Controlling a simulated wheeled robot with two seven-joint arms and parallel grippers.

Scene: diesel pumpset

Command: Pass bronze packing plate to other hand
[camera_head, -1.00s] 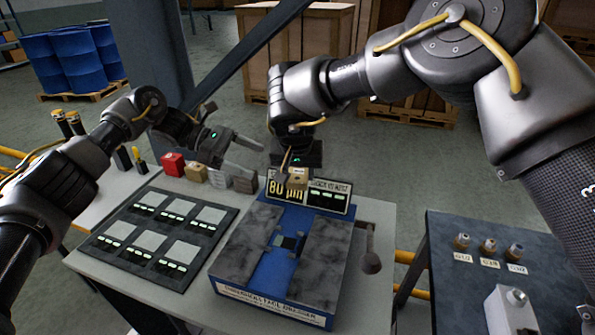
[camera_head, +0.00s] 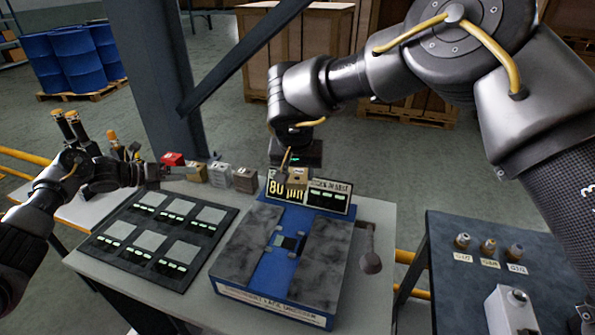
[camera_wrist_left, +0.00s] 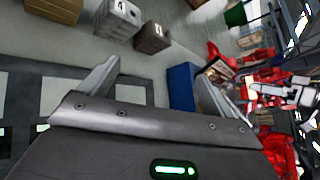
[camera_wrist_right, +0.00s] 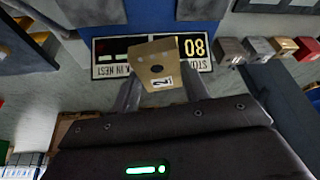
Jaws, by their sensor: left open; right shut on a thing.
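A bronze-coloured block, the packing plate (camera_head: 297,179), is held between the fingers of my right gripper (camera_head: 290,163), in front of the sign at the back of the blue fixture. In the right wrist view the plate (camera_wrist_right: 156,62) shows a dark hole and a label with a 2, with a finger on each side. My left gripper (camera_head: 152,172) is at the left, low over the back of the table, well apart from the plate. In the left wrist view its fingers (camera_wrist_left: 153,88) are spread with nothing between them.
A row of blocks stands at the table's back edge: red (camera_head: 172,159), brass (camera_head: 195,172), silver (camera_head: 220,174) and grey (camera_head: 245,179). The blue fixture (camera_head: 268,285) and a dark panel of pads (camera_head: 133,264) fill the table. A steel post (camera_head: 160,110) rises behind.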

